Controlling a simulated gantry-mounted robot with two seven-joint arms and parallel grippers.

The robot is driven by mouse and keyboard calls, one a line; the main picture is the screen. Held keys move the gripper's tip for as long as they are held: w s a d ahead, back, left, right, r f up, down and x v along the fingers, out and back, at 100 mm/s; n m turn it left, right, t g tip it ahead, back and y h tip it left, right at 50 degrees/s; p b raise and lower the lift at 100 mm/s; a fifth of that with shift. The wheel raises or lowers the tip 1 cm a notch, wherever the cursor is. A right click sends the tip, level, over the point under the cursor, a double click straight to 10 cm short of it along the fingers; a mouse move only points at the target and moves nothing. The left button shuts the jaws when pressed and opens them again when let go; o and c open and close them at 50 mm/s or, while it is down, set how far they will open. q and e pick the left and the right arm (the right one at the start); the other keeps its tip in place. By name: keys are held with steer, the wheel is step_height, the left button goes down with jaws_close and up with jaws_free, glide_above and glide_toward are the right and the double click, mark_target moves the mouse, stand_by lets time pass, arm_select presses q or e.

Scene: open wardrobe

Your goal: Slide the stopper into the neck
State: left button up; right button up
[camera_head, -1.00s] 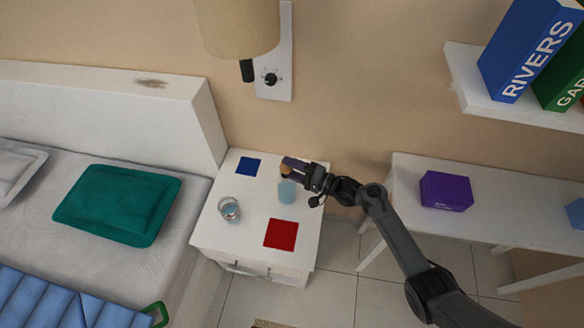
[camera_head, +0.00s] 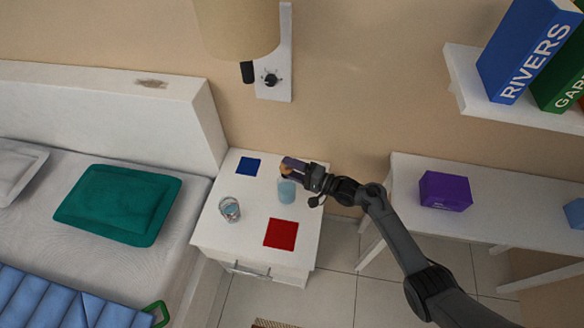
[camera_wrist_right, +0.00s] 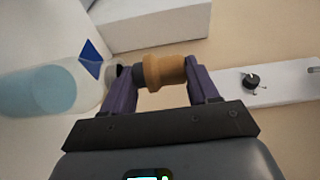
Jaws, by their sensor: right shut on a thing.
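My right gripper (camera_head: 292,167) is shut on the stopper (camera_wrist_right: 163,72), an orange-brown plug with a dark end, held between the two purple fingers. In the head view the stopper (camera_head: 285,168) is a small brown spot at the fingertips. The bottle (camera_head: 286,190), pale and clear with light blue liquid, stands on the white nightstand below the gripper. In the right wrist view the bottle (camera_wrist_right: 45,90) is at the left, its neck partly hidden by the left finger. The stopper's dark end faces the neck; I cannot tell whether they touch. My left gripper is not in view.
The white nightstand (camera_head: 210,222) also bears a clear glass (camera_head: 230,210), a blue square (camera_head: 249,166) and a red square (camera_head: 281,234). A wall lamp (camera_head: 237,28) hangs above it. The bed headboard (camera_head: 110,100) borders it at left, and a white table (camera_head: 500,200) stands at right.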

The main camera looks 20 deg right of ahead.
steer(key=shift+f, duration=0.4)
